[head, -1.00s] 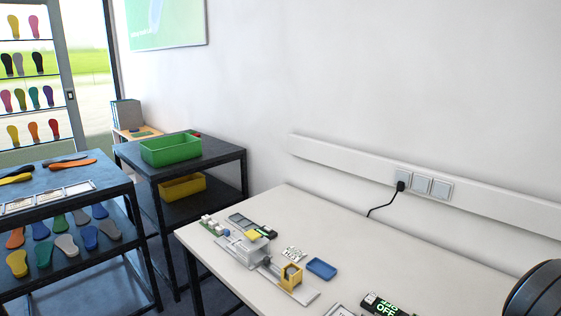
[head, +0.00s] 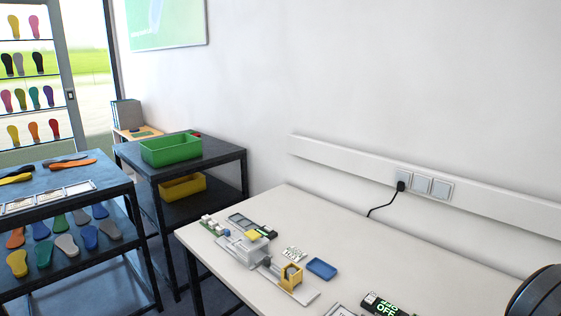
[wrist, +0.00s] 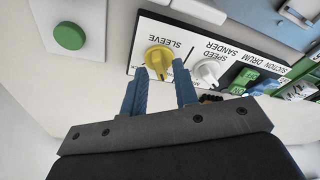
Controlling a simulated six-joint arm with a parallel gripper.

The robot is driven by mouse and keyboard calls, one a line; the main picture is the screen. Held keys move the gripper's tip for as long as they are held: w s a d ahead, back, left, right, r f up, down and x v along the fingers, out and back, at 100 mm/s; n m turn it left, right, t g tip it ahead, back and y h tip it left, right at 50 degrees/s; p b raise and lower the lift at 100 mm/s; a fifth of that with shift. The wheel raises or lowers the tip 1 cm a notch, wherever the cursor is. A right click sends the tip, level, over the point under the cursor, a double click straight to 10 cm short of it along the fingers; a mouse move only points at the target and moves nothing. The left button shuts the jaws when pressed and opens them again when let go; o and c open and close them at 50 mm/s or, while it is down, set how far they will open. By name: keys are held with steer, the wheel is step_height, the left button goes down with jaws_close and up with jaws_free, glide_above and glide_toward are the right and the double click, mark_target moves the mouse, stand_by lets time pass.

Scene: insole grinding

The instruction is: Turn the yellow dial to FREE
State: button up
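The yellow dial (wrist: 158,60) sits on a black and white panel under the upside-down word SLEEVE in the wrist view. Its pointed end faces down in the picture. I cannot read a FREE mark; the fingers may cover it. My gripper (wrist: 159,68) is open, with its two blue fingers apart. The fingertips are at the lower left and right of the dial, which shows between and just beyond them. I cannot tell whether they touch it. Neither the dial nor the gripper is in the head view.
A white SANDER SPEED knob (wrist: 208,72) is close beside the right finger. A green button (wrist: 69,36) is at left. In the head view, a white table (head: 390,250) carries a small grey fixture (head: 243,249) and a blue tray (head: 321,268).

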steer(key=shift+f, duration=0.55)
steer(key=shift+r, duration=0.1)
jaws_close()
steer(key=shift+n, duration=0.8)
jaws_free()
steer(key=shift+r, duration=0.1)
steer(key=shift+r, duration=3.4)
